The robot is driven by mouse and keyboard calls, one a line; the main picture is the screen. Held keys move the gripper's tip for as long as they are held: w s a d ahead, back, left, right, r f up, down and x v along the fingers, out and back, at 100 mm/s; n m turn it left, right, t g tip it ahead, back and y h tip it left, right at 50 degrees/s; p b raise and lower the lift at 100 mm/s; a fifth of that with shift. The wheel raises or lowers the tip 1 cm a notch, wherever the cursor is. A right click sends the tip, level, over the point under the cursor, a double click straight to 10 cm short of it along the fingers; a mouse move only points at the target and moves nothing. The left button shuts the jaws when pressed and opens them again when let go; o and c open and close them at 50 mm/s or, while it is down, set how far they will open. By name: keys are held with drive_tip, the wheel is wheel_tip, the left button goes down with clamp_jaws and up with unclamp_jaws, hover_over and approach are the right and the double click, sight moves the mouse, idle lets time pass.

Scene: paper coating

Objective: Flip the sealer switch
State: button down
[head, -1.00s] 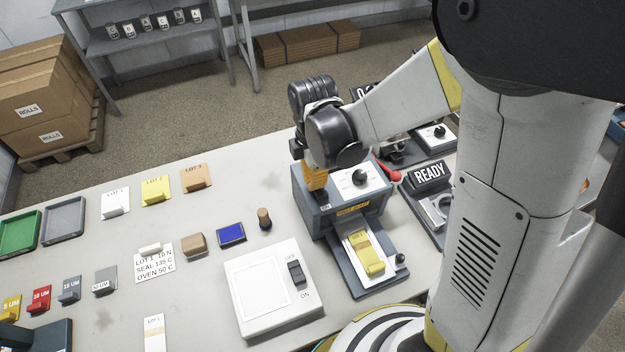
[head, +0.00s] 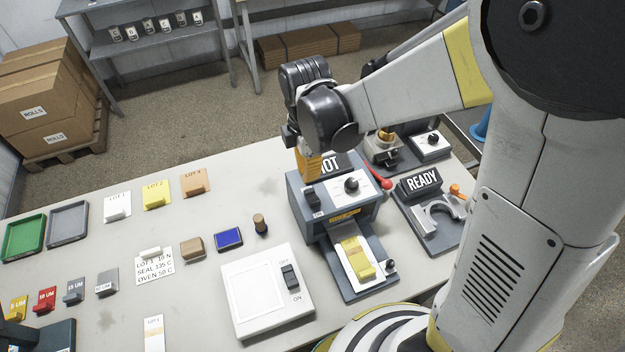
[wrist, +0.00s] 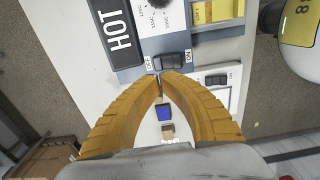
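The sealer (head: 345,212) is a blue-grey box on the table, with a white dial panel on top and a black HOT sign (head: 330,165) behind it. Its black rocker switch (head: 313,197) is on the top left. In the wrist view the switch (wrist: 169,63) sits between OFF and ON labels; which side is pressed I cannot tell. My gripper (head: 309,174) has its orange fingers pointing down just behind the switch. In the wrist view its fingertips (wrist: 160,75) meet, empty, right beside the switch; contact is unclear. A yellow piece (head: 357,258) lies on the sealer's front tray.
A white light-box panel (head: 262,290) with its own OFF/ON switch (head: 290,278) stands front left of the sealer. A blue pad (head: 229,239) and stamp (head: 260,223) lie left.

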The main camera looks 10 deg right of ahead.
wheel_tip(320, 180, up, 7)
drive_tip(key=w+p, duration=0.1)
drive_tip(key=shift+w+a+r, duration=0.2)
drive_tip(key=shift+w+a, duration=0.05)
drive_tip(key=shift+a, duration=0.2)
